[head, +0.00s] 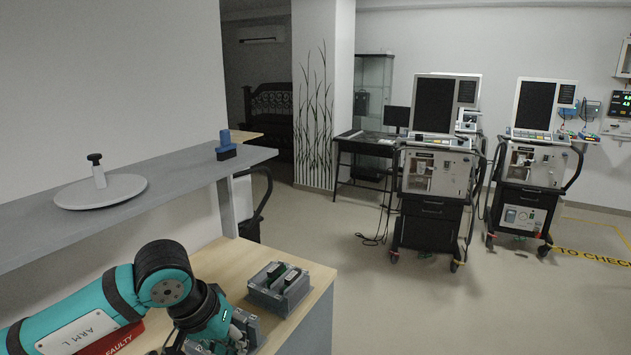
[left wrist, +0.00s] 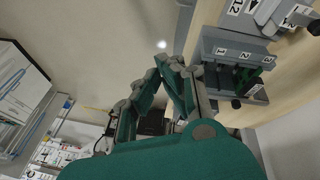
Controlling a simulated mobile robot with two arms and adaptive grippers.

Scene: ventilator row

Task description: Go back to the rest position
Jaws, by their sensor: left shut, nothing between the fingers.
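My left arm comes in from the lower left in the head view, bent over the wooden bench (head: 318,276). Its gripper is partly hidden by the wrist at the bottom edge. In the left wrist view my left gripper (left wrist: 165,62) has its green and grey fingers together at the tips, with nothing held. A grey numbered rack (left wrist: 222,47) lies to the right of the fingers and looks apart from them. A grey slotted rack (head: 278,288) with dark pieces in it sits on the bench in the head view. My right gripper is not in view.
A grey shelf (head: 190,177) above the bench holds a round white plate (head: 125,190) and a blue block (head: 226,147). A red "FAULTY" area (head: 110,341) shows beside my arm. Two ventilator carts (head: 432,215) (head: 522,208) stand across open floor.

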